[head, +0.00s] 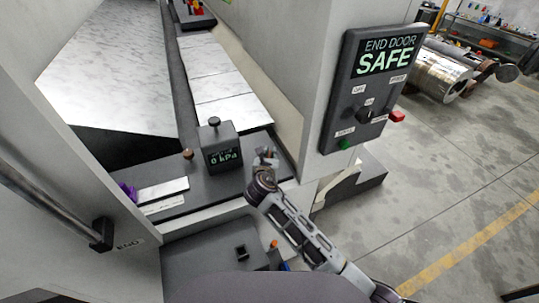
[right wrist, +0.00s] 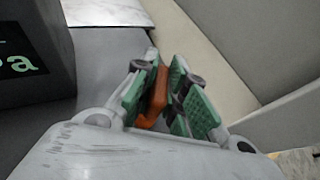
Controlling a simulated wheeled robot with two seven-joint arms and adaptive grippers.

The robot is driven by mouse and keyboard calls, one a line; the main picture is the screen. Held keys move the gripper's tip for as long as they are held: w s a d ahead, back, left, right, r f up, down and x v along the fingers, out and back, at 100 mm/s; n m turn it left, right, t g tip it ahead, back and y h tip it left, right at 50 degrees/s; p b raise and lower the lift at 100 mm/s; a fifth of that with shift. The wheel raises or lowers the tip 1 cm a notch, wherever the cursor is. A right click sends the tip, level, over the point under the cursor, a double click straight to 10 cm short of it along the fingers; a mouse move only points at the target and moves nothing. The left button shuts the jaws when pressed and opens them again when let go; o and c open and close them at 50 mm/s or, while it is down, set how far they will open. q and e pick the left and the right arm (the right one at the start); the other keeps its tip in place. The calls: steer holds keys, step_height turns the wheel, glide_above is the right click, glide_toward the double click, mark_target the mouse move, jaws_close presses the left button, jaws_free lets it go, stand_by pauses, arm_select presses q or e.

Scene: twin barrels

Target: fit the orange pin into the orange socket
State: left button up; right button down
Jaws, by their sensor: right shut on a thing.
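My right gripper (head: 266,157) reaches over the dark ledge, just right of the gauge box. In the right wrist view its green-padded fingers (right wrist: 165,100) are shut on an orange piece (right wrist: 155,95), which looks like the orange pin. The pin stands out between the pads, and its far end lies close above the grey ledge. In the head view the fingers are small and the pin is not clear. I cannot make out an orange socket for certain in either view. My left gripper is not in view.
The gauge box (head: 222,147), reading 0 kPa, stands close left of my right gripper. A brown knob (head: 188,154) is left of it. The END DOOR SAFE panel (head: 372,88) is on the pillar to the right. A small orange piece (head: 274,243) shows at the dark tray (head: 205,255) in front.

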steer(key=shift+f, duration=0.95)
stand_by(0.4)
steer(key=c, duration=1.4)
jaws_free()
steer(key=shift+o, duration=0.2)
steer(key=v, duration=1.2)
steer(key=shift+f, duration=0.1)
